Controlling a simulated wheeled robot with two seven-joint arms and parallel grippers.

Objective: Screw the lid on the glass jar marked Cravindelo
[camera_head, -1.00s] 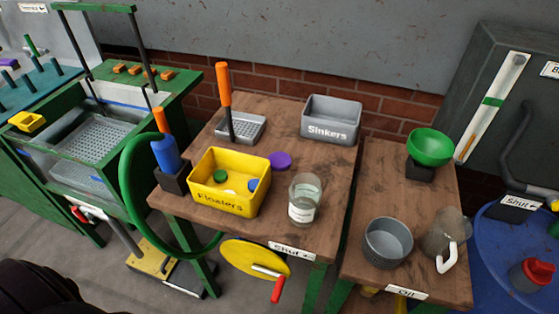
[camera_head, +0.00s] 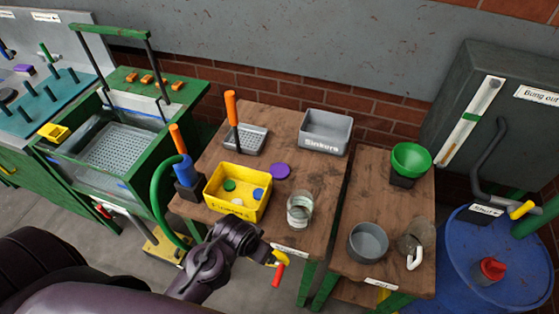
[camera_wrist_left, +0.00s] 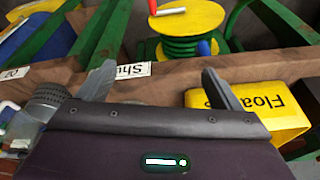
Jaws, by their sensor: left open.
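A glass jar (camera_head: 299,209) stands upright and open-topped near the front of the wooden table, with clear contents. Its label is too small to read. A flat purple disc (camera_head: 280,171), which looks like a lid, lies on the table behind the jar, apart from it. My left arm comes in from the lower left, its wrist in front of the table, left of the jar; its fingertips are hard to make out there. In the left wrist view my left gripper (camera_wrist_left: 160,85) is open with nothing between its fingers. The jar does not show clearly there. My right gripper is out of view.
The yellow Floaters box (camera_head: 238,207) stands left of the jar, holding several discs. It also shows in the left wrist view (camera_wrist_left: 198,98). A grey Sinkers box (camera_head: 326,132) stands behind. A grey pot (camera_head: 368,243) and mug (camera_head: 415,243) are on the right table.

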